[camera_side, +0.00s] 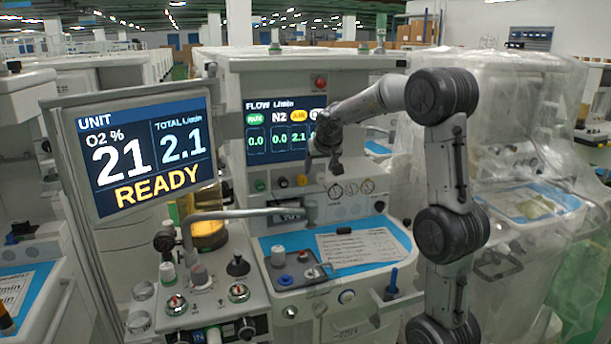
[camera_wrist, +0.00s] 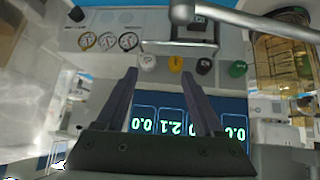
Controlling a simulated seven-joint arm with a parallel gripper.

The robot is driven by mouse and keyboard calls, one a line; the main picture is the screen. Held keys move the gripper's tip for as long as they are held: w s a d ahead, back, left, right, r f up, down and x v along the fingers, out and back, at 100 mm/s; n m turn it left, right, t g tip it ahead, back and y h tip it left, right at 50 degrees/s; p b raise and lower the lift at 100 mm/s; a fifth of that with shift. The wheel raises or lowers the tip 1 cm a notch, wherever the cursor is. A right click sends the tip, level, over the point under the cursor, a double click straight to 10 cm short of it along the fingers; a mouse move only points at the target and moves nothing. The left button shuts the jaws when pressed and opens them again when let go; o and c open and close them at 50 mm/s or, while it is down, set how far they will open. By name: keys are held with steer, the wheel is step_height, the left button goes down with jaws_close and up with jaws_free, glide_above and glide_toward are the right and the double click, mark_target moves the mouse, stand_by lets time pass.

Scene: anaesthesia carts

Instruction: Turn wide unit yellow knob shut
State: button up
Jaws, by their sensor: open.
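The yellow knob (camera_side: 302,180) is in a row on the front panel of the wide unit (camera_side: 300,65), below its flow screen (camera_side: 285,128). The yellow knob shows upside down in the wrist view (camera_wrist: 175,63), just beyond my fingertips. My gripper (camera_side: 335,172) is open and empty in front of the panel, slightly right of the yellow knob in the side view. In the wrist view my gripper (camera_wrist: 159,76) has its fingers apart, with the white knob (camera_wrist: 147,62) and yellow knob ahead of the gap. I see no contact. The flow screen reads 2.1 under the yellow AIR label.
A black knob (camera_wrist: 204,65) and a green knob (camera_wrist: 237,68) sit beside the yellow one. Round gauges (camera_side: 352,188) are to the right. A tilted monitor (camera_side: 140,150) reads READY and total 2.1. A grey bent pipe (camera_side: 235,214) crosses below the knobs.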

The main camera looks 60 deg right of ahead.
steer(key=s+d+f+g+h, duration=0.2)
steer(key=s+f+g+h, duration=0.15)
steer(key=s, duration=0.35)
steer(key=n+t+h, duration=0.4)
steer(key=n+t, duration=0.2)
steer(key=n, duration=0.3)
glide_toward(302, 181)
steer(key=shift+y, duration=0.25)
steer(key=x, duration=1)
steer(key=shift+d+r, duration=0.1)
steer(key=shift+d, duration=0.25)
jaws_close()
